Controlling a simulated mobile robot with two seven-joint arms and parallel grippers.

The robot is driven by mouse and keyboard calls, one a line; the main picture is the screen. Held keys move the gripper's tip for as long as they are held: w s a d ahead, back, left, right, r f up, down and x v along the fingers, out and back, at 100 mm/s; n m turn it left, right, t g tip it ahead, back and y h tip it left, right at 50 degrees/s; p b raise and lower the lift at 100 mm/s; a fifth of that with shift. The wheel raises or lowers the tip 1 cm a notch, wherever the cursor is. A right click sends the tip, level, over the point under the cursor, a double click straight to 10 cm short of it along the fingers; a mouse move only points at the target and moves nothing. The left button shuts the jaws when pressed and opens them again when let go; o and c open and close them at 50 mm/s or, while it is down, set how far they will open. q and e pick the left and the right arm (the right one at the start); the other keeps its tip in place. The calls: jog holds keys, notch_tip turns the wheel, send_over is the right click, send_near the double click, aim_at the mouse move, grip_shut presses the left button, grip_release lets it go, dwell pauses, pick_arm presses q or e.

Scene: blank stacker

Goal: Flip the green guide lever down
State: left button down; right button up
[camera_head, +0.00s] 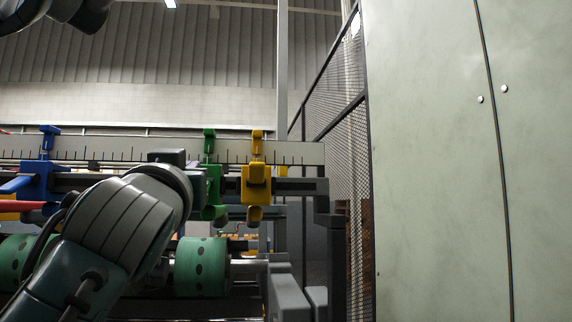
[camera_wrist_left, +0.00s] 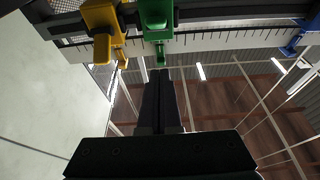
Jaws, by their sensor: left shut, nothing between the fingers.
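The green guide (camera_head: 213,184) sits on the ruled rail, between the blue and yellow guides, with its narrow upper part (camera_head: 209,141) in front of the scale. In the left wrist view the green guide (camera_wrist_left: 156,14) is at the top centre, with a narrow green tab below its body. My left gripper (camera_wrist_left: 161,72) is shut and empty, its fingertips close to that tab; I cannot tell whether they touch. In the head view my left arm hides most of the gripper, left of the green guide. My right gripper is not in view.
The yellow guide (camera_head: 257,184) is close on the right of the green one; the blue guide (camera_head: 42,180) is farther left. The ruled scale (camera_head: 130,150) runs behind them. A green roller (camera_head: 203,266) lies below. A large pale cabinet (camera_head: 435,160) fills the right side.

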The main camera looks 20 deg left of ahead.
pick_arm(q)
jog(key=v, duration=0.6)
jog(key=shift+s+b, duration=0.2)
jog(key=shift+b, duration=0.25)
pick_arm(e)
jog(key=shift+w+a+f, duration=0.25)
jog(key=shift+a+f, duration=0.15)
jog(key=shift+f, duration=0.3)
pick_arm(q)
jog(key=shift+r, duration=0.15)
jog(key=s+d+f+m+g+h+p, duration=0.35)
jog(key=f+g+h+p, duration=0.3)
jog(key=p, duration=0.75)
jog(key=s+d+f+m+g+h+p, duration=0.2)
jog(key=s+d+f+g+p, duration=0.15)
jog(key=s+p, duration=0.45)
jog(key=s+d+f+m+g+h+p, duration=0.25)
jog(key=s+g, duration=0.25)
jog(key=s, duration=0.6)
notch_tip(320, 180, up, 37)
jog(key=p, duration=3.6)
jog(key=shift+p, duration=0.3)
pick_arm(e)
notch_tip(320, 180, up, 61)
